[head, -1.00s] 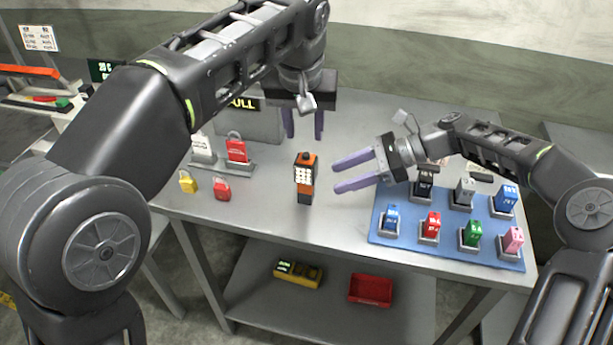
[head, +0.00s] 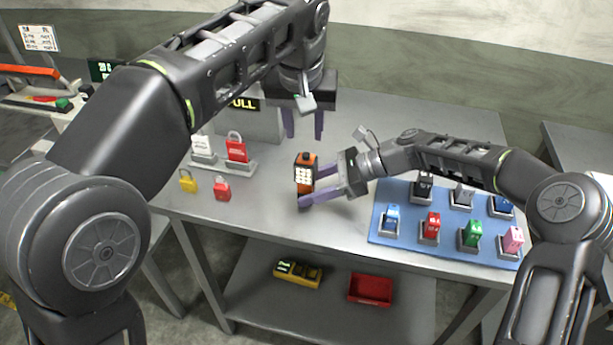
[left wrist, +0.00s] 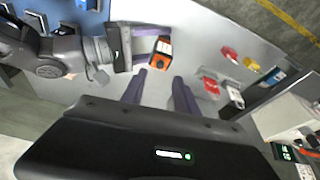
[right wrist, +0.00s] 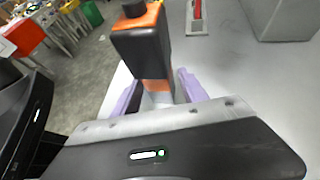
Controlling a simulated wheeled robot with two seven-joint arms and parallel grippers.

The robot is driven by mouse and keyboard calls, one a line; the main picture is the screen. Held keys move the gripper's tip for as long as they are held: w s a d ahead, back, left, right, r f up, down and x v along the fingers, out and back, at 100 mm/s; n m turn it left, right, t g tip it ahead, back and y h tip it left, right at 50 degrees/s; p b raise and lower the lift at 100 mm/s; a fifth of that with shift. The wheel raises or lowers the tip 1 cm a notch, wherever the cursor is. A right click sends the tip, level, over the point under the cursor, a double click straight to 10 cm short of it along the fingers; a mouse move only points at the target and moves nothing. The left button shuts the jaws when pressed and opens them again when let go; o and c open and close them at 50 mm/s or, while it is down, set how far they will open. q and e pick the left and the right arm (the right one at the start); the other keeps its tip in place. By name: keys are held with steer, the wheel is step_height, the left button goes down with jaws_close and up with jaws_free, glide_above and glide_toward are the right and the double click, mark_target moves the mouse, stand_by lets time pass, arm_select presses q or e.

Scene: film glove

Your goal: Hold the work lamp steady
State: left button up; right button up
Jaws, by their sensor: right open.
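The work lamp (head: 305,174), orange and dark with a lit white panel, stands upright on the grey table. It shows from above in the left wrist view (left wrist: 162,50) and close up in the right wrist view (right wrist: 143,45). My right gripper (head: 312,187) is open, its purple fingers one on either side of the lamp's lower part. In the right wrist view its fingers (right wrist: 157,92) flank the lamp; contact is not clear. My left gripper (head: 305,124) hangs above the table behind the lamp, open and empty, with its fingers apart in the left wrist view (left wrist: 158,88).
A blue mat (head: 380,235) with several coloured blocks in holders lies at the right. Red (head: 222,188) and yellow (head: 187,181) padlocks lie left of the lamp. A padlock stand (head: 238,165) and a grey box (head: 262,125) stand behind. A red bin (head: 370,289) sits on the lower shelf.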

steer(key=shift+c, duration=0.3)
steer(key=c, duration=0.9)
arm_select(q)
jaws_close()
stand_by(0.6)
steer(key=shift+a, duration=0.1)
